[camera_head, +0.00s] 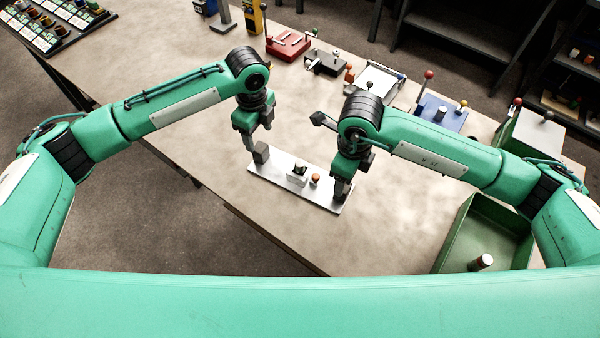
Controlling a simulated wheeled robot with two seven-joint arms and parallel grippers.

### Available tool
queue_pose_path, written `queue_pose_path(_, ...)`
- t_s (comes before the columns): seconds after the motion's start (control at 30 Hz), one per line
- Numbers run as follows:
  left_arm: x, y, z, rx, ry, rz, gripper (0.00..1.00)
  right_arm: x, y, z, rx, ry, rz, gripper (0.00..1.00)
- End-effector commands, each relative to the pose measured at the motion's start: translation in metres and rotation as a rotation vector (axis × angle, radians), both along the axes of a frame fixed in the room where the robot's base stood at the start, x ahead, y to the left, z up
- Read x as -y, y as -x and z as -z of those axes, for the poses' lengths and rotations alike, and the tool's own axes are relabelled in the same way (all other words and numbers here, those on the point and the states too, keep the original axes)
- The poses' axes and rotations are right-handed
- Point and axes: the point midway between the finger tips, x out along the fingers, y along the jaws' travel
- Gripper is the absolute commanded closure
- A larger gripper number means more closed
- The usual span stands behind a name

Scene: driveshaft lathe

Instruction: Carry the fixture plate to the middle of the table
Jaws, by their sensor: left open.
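The fixture plate (272,177) is a long silver plate lying flat near the table's front edge. It carries a dark grey block (261,153) at its left end, and a small clamp (298,172) and an orange knob (315,180) nearer its right end. My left gripper (257,148) is open, pointing down at the left block; I cannot tell whether its fingers touch it. My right gripper (341,189) points down at the plate's right end. It hides what is there, and its jaw opening does not show clearly.
A green bin (484,223) with a metal cylinder (481,262) in it stands at the right front. A red fixture (288,45), a blue fixture (440,113) and other devices line the back edge. The table (200,110) is clear between the plate and them.

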Motion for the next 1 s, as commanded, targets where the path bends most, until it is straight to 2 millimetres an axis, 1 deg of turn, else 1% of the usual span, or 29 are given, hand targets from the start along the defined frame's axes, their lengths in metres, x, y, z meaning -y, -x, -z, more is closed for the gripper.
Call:
queue_pose_path(0.03, 0.0, 0.001, 0.011, -0.003, -0.001, 0.0, 0.38, 0.0, 0.001, 0.011, -0.004, 0.001, 0.001, 0.38)
queue_pose_path(0.2, 0.0, 0.001, 0.042, -0.002, 0.0, 0.0, 0.38, 0.0, 0.001, 0.042, -0.003, 0.001, 0.0, 0.38)
queue_pose_path(0.3, 0.0, 0.0, 0.056, -0.002, -0.001, 0.0, 0.38, 0.0, 0.0, 0.056, -0.001, 0.0, 0.0, 0.38)
queue_pose_path(0.4, 0.0, 0.0, 0.066, 0.0, 0.0, 0.0, 0.38, 0.0, 0.0, 0.066, -0.001, 0.0, 0.001, 0.38)
queue_pose_path(0.57, 0.0, 0.0, 0.073, 0.0, 0.001, 0.001, 0.38, 0.0, 0.0, 0.073, 0.0, -0.001, 0.0, 0.38)
queue_pose_path(0.83, 0.0, 0.0, 0.074, 0.001, 0.0, 0.001, 0.38, 0.0, 0.0, 0.074, 0.0, -0.001, -0.001, 0.38)
queue_pose_path(0.87, 0.0, 0.0, 0.074, 0.001, 0.0, 0.001, 0.42, 0.0, 0.0, 0.074, 0.0, -0.001, -0.001, 0.42)
queue_pose_path(1.0, 0.0, 0.0, 0.074, 0.001, 0.0, 0.001, 0.7, 0.0, 0.0, 0.074, 0.0, -0.001, -0.001, 0.7)
